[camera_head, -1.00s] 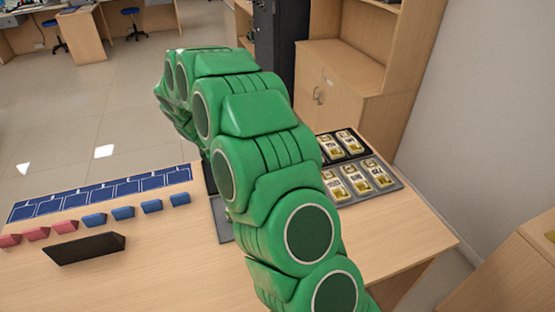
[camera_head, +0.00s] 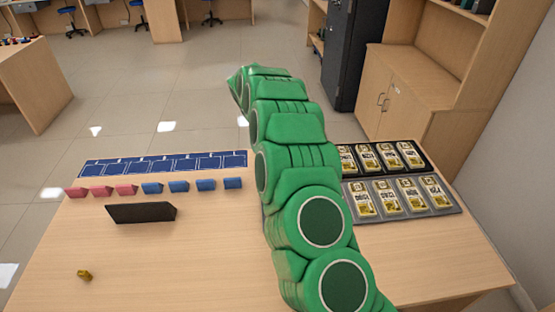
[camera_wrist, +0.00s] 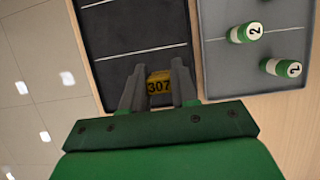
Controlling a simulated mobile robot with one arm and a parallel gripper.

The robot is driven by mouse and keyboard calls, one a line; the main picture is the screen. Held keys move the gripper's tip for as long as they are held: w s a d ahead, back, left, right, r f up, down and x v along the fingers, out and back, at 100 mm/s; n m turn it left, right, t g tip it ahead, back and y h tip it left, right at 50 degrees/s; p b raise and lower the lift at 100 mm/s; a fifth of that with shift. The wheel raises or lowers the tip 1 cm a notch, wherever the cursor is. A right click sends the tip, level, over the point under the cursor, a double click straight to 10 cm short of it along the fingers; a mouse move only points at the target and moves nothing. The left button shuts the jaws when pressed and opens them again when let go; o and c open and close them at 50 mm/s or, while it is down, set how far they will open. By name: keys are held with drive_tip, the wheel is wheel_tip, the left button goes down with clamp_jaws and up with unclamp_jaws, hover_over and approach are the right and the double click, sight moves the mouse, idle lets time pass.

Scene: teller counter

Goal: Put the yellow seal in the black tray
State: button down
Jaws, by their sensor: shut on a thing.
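A yellow seal marked 307 (camera_wrist: 158,84) is between the fingers of my gripper (camera_wrist: 158,72) in the wrist view. My gripper is shut on it. Beyond and around the fingertips lies a black tray (camera_wrist: 125,28) with thin white lines across it; the part in view is bare. The seal overlaps the tray's near part in the picture; I cannot tell its height above it. A small yellow piece (camera_head: 84,274) stands alone at the table's front left.
A grey tray (camera_wrist: 215,75) beside the black one holds green-and-white pieces marked 2. Blue and pink blocks, a blue mat (camera_head: 165,164) and a black stand (camera_head: 141,213) are left.

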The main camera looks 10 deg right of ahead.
drive_tip(key=shift+w+a+f, duration=0.1)
drive_tip(key=shift+w+f, duration=1)
drive_tip(key=shift+f, duration=0.3)
drive_tip(key=shift+w+f, duration=1.1)
drive_tip(key=shift+f, duration=1.7)
drive_tip(key=shift+f, duration=0.15)
drive_tip(key=c, duration=0.9)
unclamp_jaws()
drive_tip(key=shift+o, duration=0.2)
